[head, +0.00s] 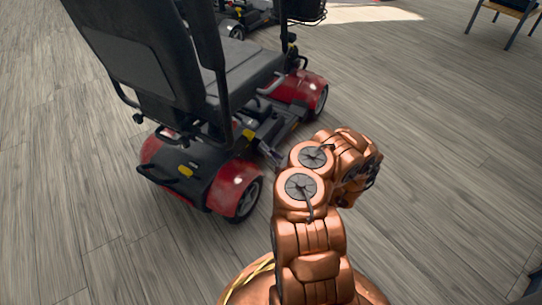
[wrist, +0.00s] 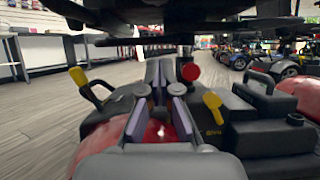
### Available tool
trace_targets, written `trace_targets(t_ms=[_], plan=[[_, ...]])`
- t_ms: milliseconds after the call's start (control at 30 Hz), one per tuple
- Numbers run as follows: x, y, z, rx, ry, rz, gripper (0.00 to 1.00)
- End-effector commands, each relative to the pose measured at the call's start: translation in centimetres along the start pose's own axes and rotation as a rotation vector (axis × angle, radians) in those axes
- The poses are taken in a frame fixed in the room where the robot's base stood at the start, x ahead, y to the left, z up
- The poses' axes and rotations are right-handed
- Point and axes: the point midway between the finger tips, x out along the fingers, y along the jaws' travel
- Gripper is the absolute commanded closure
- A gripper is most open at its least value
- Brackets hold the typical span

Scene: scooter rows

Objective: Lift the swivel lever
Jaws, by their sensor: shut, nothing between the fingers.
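A red and black mobility scooter (head: 235,180) with a black seat (head: 240,75) stands left of my arm in the head view. In the wrist view, a yellow-tipped lever (wrist: 212,102) stands up just right of my gripper (wrist: 160,92). Another yellow-ended handle (wrist: 79,78) is on the left, and a red round knob (wrist: 190,72) is behind the fingers. I cannot tell which of these is the swivel lever. My gripper is shut and empty, low under the seat's dark underside (wrist: 170,22), apart from both yellow ends. In the head view my fingers are hard to make out.
The scooter's black housing (wrist: 262,135) and red rear body (wrist: 95,145) lie close around my gripper. More scooters (wrist: 280,62) stand in a row behind.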

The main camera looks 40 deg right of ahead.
Motion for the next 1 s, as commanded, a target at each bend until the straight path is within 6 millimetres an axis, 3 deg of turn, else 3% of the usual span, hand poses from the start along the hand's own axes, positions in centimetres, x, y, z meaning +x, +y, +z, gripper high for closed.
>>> trace_targets(t_ms=[367, 700, 1000], plan=[[4.5, -0.1, 0.2, -0.003, -0.004, 0.001, 1.00], [4.9, -0.1, 2.7, -0.004, -0.003, 0.000, 1.00], [5.2, 0.0, 3.8, -0.001, 0.000, 0.001, 1.00]])
